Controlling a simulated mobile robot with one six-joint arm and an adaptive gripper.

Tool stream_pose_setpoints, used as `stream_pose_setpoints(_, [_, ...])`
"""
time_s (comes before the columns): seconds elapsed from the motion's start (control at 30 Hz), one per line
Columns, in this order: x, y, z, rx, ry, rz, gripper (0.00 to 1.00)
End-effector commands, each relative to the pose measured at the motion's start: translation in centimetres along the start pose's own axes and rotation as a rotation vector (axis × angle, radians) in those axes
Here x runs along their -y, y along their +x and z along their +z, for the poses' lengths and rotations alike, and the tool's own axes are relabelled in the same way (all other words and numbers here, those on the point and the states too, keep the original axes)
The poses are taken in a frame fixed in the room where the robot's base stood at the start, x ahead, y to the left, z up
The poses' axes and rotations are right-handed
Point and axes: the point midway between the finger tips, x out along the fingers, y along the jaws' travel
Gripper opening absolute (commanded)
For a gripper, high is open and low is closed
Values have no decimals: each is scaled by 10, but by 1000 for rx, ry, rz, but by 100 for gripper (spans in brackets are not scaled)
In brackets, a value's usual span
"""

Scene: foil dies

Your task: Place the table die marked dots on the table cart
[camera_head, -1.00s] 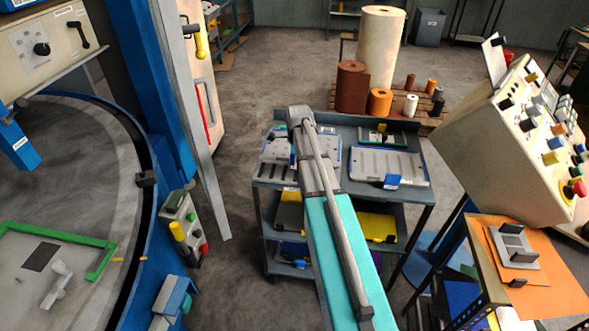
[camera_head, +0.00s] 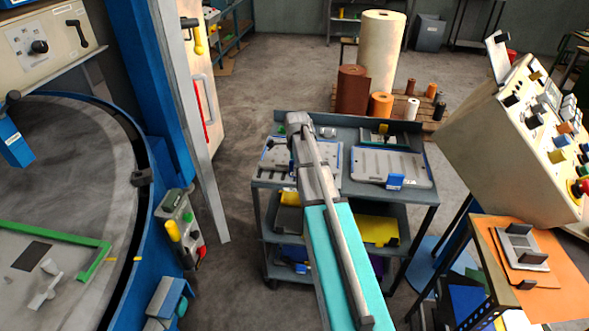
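The grey cart (camera_head: 433,196) stands in the middle with shelves below its top. A flat grey die plate with a blue handle (camera_head: 390,167) lies on the right of its top. Another grey plate (camera_head: 272,165) lies on the left, partly covered by my arm. I cannot read any dots marking on either. My arm reaches over the cart's left half, and its end (camera_head: 300,125) is above or near the left plate. My gripper's fingers are hidden behind the arm, so I cannot tell whether they hold anything.
A round blue-rimmed machine table (camera_head: 75,140) with a green frame (camera_head: 60,235) is at left. An orange-topped stand (camera_head: 560,262) with a grey plate and a cream control console (camera_head: 520,150) are at right. Rolls (camera_head: 381,50) stand behind the cart. Floor left of the cart is clear.

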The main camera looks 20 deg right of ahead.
Motion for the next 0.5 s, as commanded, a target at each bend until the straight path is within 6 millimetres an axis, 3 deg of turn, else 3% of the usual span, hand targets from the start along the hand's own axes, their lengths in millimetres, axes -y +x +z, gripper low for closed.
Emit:
stream_pose_setpoints(0.07, [0, 1, 0, 0, 0, -2, 0])
stream_pose_setpoints(0.1, [0, 1, 0, 0, 0, 0, 30])
stream_pose_setpoints(0.27, [0, 1, 0, 0, 0, 0, 59])
stream_pose_setpoints(0.5, [0, 1, 0, 0, 1, 0, 59])
